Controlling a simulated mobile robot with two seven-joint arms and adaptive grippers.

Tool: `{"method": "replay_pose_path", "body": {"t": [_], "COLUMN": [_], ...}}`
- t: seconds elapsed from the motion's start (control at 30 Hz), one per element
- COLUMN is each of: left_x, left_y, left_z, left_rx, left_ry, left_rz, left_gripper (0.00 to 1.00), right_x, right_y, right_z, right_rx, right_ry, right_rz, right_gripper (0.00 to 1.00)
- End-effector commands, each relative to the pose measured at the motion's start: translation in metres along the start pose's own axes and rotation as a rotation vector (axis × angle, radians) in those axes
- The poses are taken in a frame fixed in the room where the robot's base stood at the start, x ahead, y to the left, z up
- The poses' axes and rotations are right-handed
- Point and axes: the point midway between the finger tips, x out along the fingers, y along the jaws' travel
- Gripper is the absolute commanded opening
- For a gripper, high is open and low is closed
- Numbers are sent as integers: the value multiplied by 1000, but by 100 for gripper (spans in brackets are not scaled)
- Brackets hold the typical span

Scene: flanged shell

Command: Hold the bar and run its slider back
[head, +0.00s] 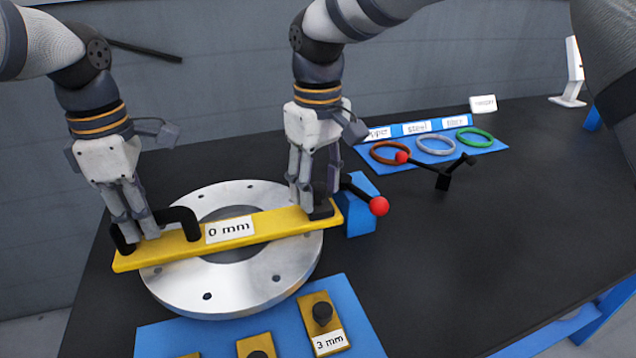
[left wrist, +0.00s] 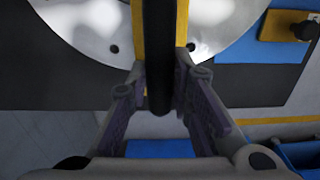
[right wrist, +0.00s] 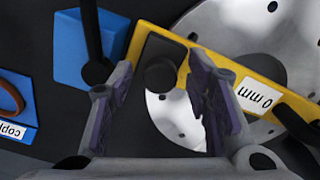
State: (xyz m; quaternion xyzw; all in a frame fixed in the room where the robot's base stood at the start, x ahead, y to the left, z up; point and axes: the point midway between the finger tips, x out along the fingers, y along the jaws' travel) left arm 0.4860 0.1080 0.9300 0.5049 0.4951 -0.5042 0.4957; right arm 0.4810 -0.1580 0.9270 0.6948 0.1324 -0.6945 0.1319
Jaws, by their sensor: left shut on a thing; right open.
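The yellow bar (head: 275,222) with a "0 mm" label lies across the round metal flange (head: 170,285). Its black handle (head: 183,216) is at the left end. My left gripper (head: 135,232) is shut on this handle, and the left wrist view shows the handle (left wrist: 159,60) between the fingers. The black slider (head: 322,208) with a round knob (right wrist: 160,73) sits at the bar's right end. My right gripper (head: 308,205) is open, with its fingers on either side of the knob in the right wrist view and a gap showing.
A blue block (head: 362,215) with a black, red-balled lever stands beside the bar's right end. A blue mat (head: 360,315) in front holds yellow pieces, one labelled "3 mm". Behind right, coloured rings lie on a blue board (head: 480,145).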

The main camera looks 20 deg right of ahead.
Motion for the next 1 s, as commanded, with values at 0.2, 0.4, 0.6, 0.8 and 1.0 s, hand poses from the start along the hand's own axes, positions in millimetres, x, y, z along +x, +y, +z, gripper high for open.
{"method": "replay_pose_path", "body": {"t": [0.2, 0.4, 0.6, 0.8, 1.0], "left_x": [1, 1, 1, 1, 1], "left_y": [0, 0, 0, 0, 0], "left_z": [0, 0, 0, 0, 1], "left_rx": [0, 0, 0, 1, 1], "left_ry": [0, 0, 0, 0, -1], "left_rz": [0, 0, 0, -1, -1], "left_gripper": [0, 0, 0, 0, 0], "right_x": [1, 1, 1, 1, 1], "right_y": [0, 0, 0, -32, -58], "right_z": [0, 0, 0, -14, -24], "right_rx": [1, 1, 1, -2, 1], "right_ry": [-1, -1, -1, 0, 0], "right_rz": [0, 0, 1, 2, 0], "right_gripper": [45, 4, 0, 0, 0]}}
